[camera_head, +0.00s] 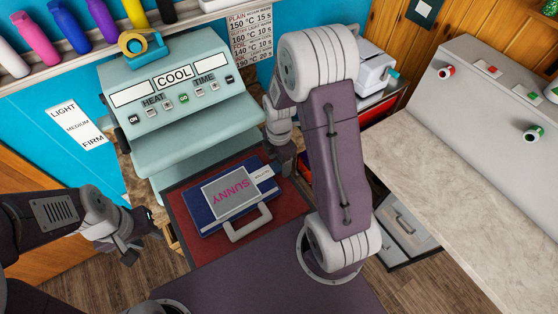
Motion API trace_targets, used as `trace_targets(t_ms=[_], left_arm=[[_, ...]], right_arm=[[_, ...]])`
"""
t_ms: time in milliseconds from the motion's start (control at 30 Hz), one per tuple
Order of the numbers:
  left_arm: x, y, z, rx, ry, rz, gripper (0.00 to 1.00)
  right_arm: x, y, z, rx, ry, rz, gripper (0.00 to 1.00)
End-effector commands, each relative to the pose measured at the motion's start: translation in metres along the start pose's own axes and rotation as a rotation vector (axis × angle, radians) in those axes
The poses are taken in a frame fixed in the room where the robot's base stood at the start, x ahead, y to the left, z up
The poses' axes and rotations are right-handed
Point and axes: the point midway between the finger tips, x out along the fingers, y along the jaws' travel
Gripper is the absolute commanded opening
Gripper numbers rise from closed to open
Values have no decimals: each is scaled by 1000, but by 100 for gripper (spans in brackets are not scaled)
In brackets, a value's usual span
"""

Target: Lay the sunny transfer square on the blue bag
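The blue bag (207,222) lies flat on the red pad (183,213) of the teal heat press (180,95), whose display reads COOL. The grey sunny transfer square (222,206), with upside-down pink lettering, lies on the bag. A white tag (263,174) shows at its upper right. My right gripper (284,168) is beside the bag's right end, close to the tag; its arm hides part of it, and I cannot tell whether its fingers are open. My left gripper (143,244) is open and empty, left of the pad and apart from the bag.
A pale loop handle (248,223) sits at the pad's front. A tape dispenser (141,45) is on the press. A bare stone-look counter (455,185) is at right, with a grey drawer box (406,228) below.

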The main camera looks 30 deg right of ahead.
Motion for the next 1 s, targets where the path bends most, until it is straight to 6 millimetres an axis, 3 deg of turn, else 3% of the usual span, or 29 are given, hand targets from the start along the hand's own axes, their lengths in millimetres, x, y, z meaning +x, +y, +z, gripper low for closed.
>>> trace_targets(t_ms=[133,400,500,1000], left_arm=[[1,0,0,0,0,0,36],[5,0,0,0,0,0,36],[5,0,1,0,0,0,36],[5,0,0,0,0,0,36]], right_arm=[[-13,1,0,0,-1,5,64],[-71,1,0,0,-1,6,64],[-84,1,0,0,-1,4,64],[-91,0,0,0,0,0,64]])
